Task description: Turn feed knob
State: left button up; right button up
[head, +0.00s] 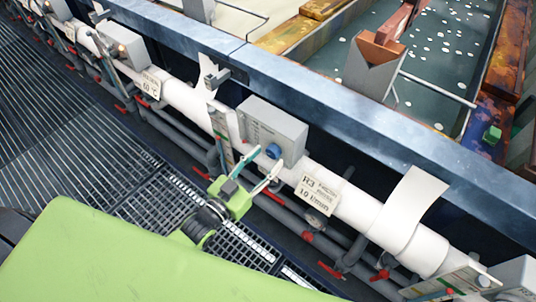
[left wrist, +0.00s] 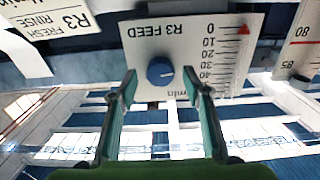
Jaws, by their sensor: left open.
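The feed knob (head: 273,151) is a small blue round knob on the front of a grey box (head: 270,125) mounted on the white pipe. In the left wrist view the knob (left wrist: 160,71) sits on a pale panel (left wrist: 190,40) marked "R3 FEED", with a scale beside it. My left gripper (head: 265,168) is green with teal fingers and is open in front of the box. In the left wrist view its fingertips (left wrist: 161,82) stand to either side of the knob, apart from it in the picture. Whether they reach its depth is unclear. My right gripper is not in view.
A white label (head: 318,194) reading "R3" and "10 l/min" hangs on the pipe (head: 350,205). Red-handled valves (head: 307,236) and grey pipes run below it. A blue rail (head: 330,105) and tanks lie behind. Metal grating (head: 70,140) covers the floor at left.

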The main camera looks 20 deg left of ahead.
pick_arm(q)
jog(key=shift+x, duration=0.85)
jog(key=c, duration=1.1)
jog(key=shift+m+p, duration=0.5)
jog(key=shift+m, duration=1.7)
jog(key=o, duration=1.1)
jog(key=v, duration=1.2)
